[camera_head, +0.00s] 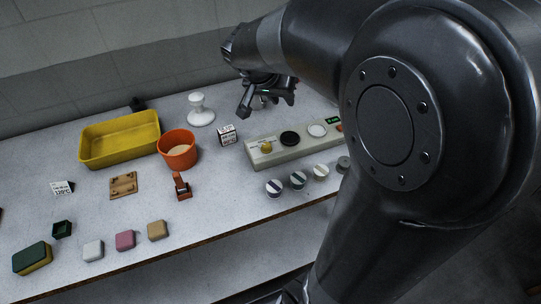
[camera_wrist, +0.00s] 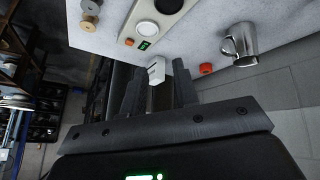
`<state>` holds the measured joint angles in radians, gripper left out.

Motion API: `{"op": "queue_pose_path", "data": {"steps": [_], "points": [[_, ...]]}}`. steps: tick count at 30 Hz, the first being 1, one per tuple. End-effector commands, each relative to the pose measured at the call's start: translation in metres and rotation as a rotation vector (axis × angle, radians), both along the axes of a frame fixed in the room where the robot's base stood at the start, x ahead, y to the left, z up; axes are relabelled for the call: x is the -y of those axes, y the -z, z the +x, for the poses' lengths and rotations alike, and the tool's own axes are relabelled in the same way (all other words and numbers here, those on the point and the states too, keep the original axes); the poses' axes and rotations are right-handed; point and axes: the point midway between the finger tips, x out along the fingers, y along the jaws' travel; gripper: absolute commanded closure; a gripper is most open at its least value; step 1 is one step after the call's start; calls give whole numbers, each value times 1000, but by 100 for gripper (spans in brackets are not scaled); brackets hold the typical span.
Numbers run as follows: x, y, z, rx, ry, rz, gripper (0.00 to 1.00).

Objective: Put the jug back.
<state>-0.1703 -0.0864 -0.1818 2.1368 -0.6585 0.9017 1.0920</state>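A shiny metal jug (camera_wrist: 243,43) with a handle on its left side stands near the table's edge in the wrist view. In the head view no jug shows; my arm covers the right part of the table. My gripper (camera_head: 267,100) hangs above the table behind the grey control panel in the head view. In the wrist view its two fingers (camera_wrist: 157,92) are apart, with no jug between them. The jug is beyond the fingertips, to their right in that view.
The control panel (camera_head: 280,151) has several knobs in front of it. A yellow tub (camera_head: 119,148), an orange pot (camera_head: 180,163) and a white knobbed piece (camera_head: 200,118) stand to the left. A small white object (camera_wrist: 155,70) and a red-orange button (camera_wrist: 206,69) show past the fingers.

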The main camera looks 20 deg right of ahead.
Motion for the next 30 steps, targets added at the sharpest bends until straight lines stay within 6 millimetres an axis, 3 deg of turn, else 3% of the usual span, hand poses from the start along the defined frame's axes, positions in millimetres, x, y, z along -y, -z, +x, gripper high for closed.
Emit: {"op": "queue_pose_path", "data": {"steps": [1,6,15,21,30], "points": [[-5,-7,-18,-5,-43,31,72],[-31,-18,-71,-33,-227,117,72],[-79,-26,-153,-11,-581,190,72],[-99,-24,-183,17,-736,189,72],[-105,-22,-190,23,-780,186,72]]}}
